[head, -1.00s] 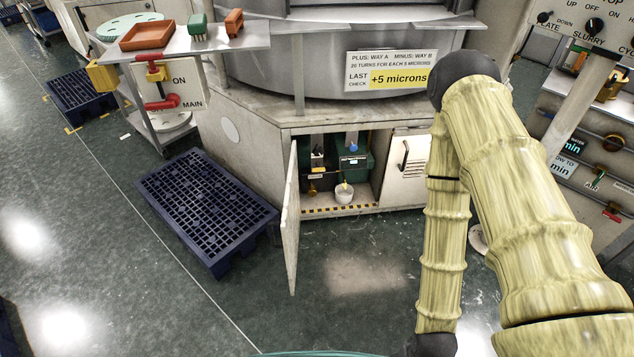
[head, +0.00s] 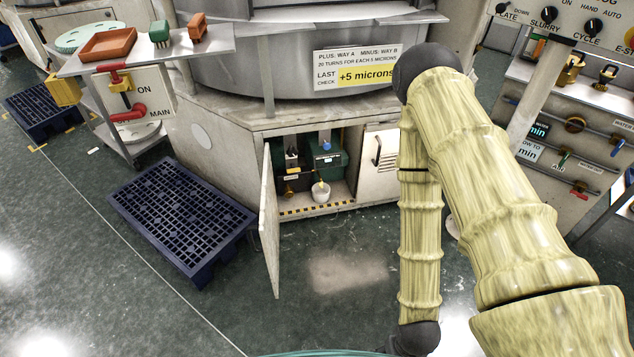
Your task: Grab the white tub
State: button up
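The white tub (head: 321,193) is small and stands upright on the floor of the open cabinet (head: 300,208) under the large machine. It sits below a small brass tap, in front of dark green containers (head: 332,165). My arm hangs down on the right of the head view, in yellowish sleeves, well to the right of the tub and nearer to me. My gripper is not visible; the arm runs out of sight at the bottom of the picture.
The cabinet's left door (head: 270,228) stands open towards me; the right door (head: 379,165) is shut. A dark blue pallet (head: 182,215) lies left of it. A shelf with an orange tray (head: 108,44) juts out at upper left. Floor before the cabinet is clear.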

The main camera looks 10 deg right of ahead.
aim_at(321, 193)
jog(key=z, duration=1.6)
jog(key=i, duration=1.55)
jog(key=u, duration=3.05)
